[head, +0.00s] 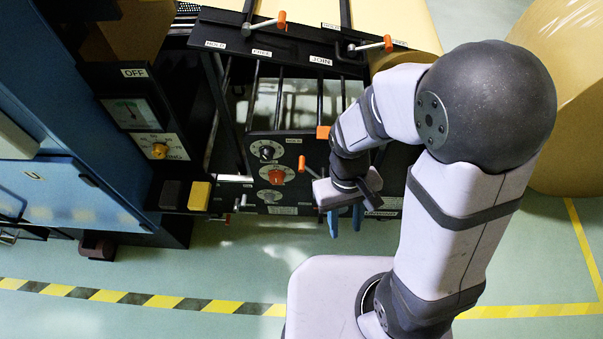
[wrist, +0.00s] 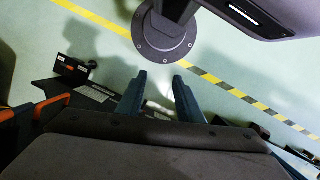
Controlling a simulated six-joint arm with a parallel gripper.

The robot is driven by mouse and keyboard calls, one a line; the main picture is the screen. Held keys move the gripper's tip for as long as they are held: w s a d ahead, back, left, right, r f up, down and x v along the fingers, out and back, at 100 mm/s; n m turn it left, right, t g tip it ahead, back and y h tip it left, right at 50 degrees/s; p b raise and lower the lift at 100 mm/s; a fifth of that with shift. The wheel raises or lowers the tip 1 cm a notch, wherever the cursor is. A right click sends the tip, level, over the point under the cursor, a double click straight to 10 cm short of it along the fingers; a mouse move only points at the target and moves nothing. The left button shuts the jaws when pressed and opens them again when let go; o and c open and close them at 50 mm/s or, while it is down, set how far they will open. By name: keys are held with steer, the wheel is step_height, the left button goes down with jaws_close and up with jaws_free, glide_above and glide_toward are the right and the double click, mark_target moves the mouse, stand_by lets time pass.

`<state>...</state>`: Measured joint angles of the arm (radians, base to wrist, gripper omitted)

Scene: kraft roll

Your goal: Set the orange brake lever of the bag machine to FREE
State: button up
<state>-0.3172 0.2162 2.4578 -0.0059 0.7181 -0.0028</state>
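The bag machine's dark frame carries several orange-tipped levers, and I cannot tell for sure which is the brake lever. In the head view, one lever (head: 265,24) sits at the top beside HOLD and FREE labels. A second, similar lever (head: 371,45) sits to its right, with HOLD and FREE labels at its sides. An orange block (head: 322,132) and a small orange handle (head: 305,164) show by the lower panel, near a HOLD label and close to my wrist. My gripper (head: 345,221) points down in front of the panel, its blue fingers apart and empty. The wrist view also shows the fingers (wrist: 160,92) apart.
The lower panel has a black knob (head: 266,151) and a red knob (head: 276,176). A blue cabinet (head: 75,190) stands left, with black and yellow buttons (head: 199,196) beside it. A kraft roll (head: 565,100) is at right. Open floor with striped tape (head: 160,301) lies in front.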

steer(key=w+a+f+n+b, duration=0.2)
steer(key=w+a+f, duration=0.25)
steer(key=f, duration=0.25)
step_height(320, 180, up, 2)
steer(key=m+t+h, duration=0.2)
steer(key=m+t, duration=0.1)
steer(key=m, duration=0.3)
glide_above(301, 167)
steer(key=a, duration=0.2)
steer(key=shift+x, duration=3.75)
steer(key=shift+s+d, duration=0.1)
steer(key=shift+s, duration=0.1)
steer(key=shift+c, duration=0.2)
jaws_close()
